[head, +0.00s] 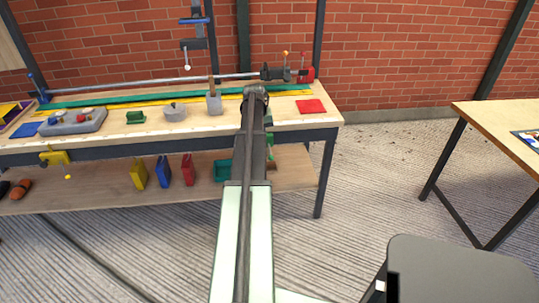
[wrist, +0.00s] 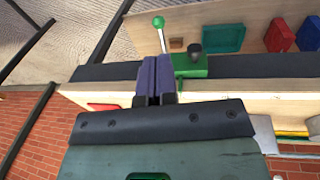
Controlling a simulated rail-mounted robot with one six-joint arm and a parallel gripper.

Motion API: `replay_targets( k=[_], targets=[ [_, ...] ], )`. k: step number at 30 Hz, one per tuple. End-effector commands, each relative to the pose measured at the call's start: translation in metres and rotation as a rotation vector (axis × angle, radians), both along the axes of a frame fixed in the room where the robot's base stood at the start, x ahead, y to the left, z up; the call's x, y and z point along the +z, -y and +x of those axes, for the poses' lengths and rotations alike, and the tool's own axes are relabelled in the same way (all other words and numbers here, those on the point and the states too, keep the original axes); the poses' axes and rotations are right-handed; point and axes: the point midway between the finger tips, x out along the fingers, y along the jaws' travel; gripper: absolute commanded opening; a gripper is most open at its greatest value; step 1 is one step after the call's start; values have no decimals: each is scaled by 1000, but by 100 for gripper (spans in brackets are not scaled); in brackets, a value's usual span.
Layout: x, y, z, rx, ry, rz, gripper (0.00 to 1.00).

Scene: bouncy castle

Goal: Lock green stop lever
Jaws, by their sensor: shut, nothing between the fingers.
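The green stop lever shows in the wrist view as a thin rod with a green ball knob (wrist: 158,22), rising from a green bracket (wrist: 190,66) with a dark round knob. The bracket sits at the workbench's front edge. In the head view, my arm mostly covers this spot, and a little green (head: 270,151) shows beside it. My gripper (wrist: 154,62) has purple fingers, shut and empty. They are just left of the bracket and below the lever rod in the wrist view. I cannot tell whether they touch the lever.
The workbench (head: 215,123) holds a grey tray (head: 73,122), a red pad (head: 312,106) and a long rail (head: 170,82). A yellow clamp (head: 55,158) is on its front edge. Colored bins (head: 163,171) are below. A dark chair (head: 455,270) and another table (head: 500,125) stand right.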

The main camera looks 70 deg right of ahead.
Motion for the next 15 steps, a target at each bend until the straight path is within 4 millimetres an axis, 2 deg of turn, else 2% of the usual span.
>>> replay_targets(
  k=[1, 3, 15],
  targets=[
    [0, 20, 5, 7, -8, -9, 0],
    [1, 29, 8, 20, -17, -21, 0],
    [-2, 29, 7, 36, -24, -31, 0]
  ],
)
